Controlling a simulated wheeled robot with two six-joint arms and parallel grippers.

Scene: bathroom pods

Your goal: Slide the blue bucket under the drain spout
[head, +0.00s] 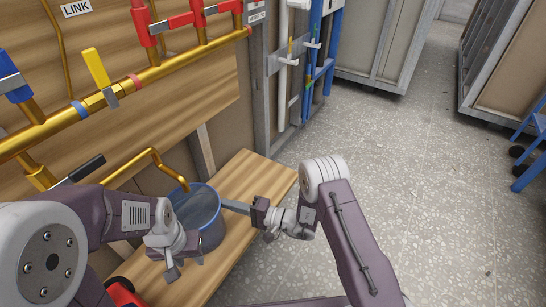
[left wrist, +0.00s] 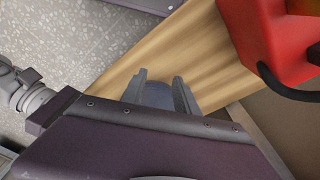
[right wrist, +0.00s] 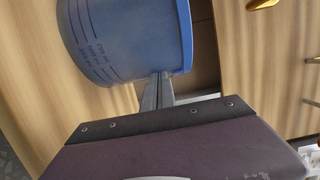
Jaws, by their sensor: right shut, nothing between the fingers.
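The blue bucket (head: 213,237) stands upright on a wooden bench, partly hidden by my left gripper. It also shows with its markings in the right wrist view (right wrist: 125,40). The brass drain spout (head: 153,153) curves down from the wall, its end over the bucket's back rim in the head view. My right gripper (head: 226,205) is shut and empty, its tips at the bucket's right side; contact is not certain. My left gripper (head: 183,266) is open in front of the bucket. In the left wrist view a bluish patch between its fingers (left wrist: 160,88) is unclear.
The wooden bench (head: 262,180) is bare to the right of the bucket. A red object (head: 122,292) sits at its near left; it is large in the left wrist view (left wrist: 268,40). Brass pipes with valves (head: 125,88) run along the wall.

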